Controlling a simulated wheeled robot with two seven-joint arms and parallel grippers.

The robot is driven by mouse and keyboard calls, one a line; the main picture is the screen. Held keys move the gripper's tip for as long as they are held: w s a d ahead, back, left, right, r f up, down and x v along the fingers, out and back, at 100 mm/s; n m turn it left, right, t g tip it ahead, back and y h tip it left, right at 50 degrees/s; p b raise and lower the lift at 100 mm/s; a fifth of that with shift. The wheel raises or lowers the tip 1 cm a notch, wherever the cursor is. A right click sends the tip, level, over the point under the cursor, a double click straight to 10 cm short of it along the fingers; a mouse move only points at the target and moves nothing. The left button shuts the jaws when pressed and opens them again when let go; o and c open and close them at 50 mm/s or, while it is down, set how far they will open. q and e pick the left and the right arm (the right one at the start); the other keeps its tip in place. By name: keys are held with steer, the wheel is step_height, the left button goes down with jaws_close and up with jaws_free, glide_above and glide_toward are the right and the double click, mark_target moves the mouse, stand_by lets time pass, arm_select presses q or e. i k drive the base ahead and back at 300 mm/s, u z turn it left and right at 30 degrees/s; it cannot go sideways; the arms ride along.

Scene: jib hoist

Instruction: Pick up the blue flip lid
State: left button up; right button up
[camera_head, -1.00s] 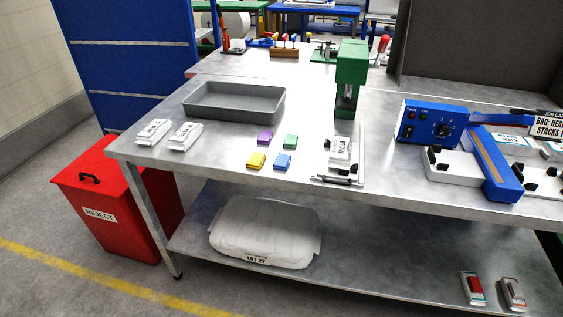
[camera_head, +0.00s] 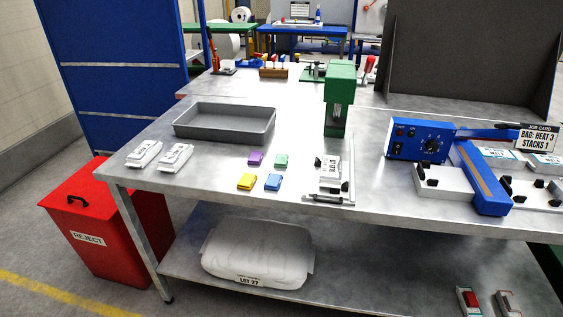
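The blue flip lid (camera_head: 273,183) lies flat on the metal workbench (camera_head: 215,215) near its front edge. It sits in a small cluster with a yellow lid (camera_head: 246,182) to its left, a purple lid (camera_head: 255,158) behind left and a green lid (camera_head: 281,161) behind. The lids are apart from each other. Neither of my grippers shows in the head view.
A grey tray (camera_head: 225,134) stands behind the lids. Two white packs (camera_head: 160,156) lie to the left. A green press (camera_head: 338,100) and a white fixture (camera_head: 329,172) stand to the right, with a blue sealer (camera_head: 421,140) beyond. A red reject bin (camera_head: 105,215) stands left.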

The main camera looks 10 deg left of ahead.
mark_target(273, 181)
steer(key=z, duration=0.95)
steer(key=i, duration=0.7)
steer(key=u, duration=1)
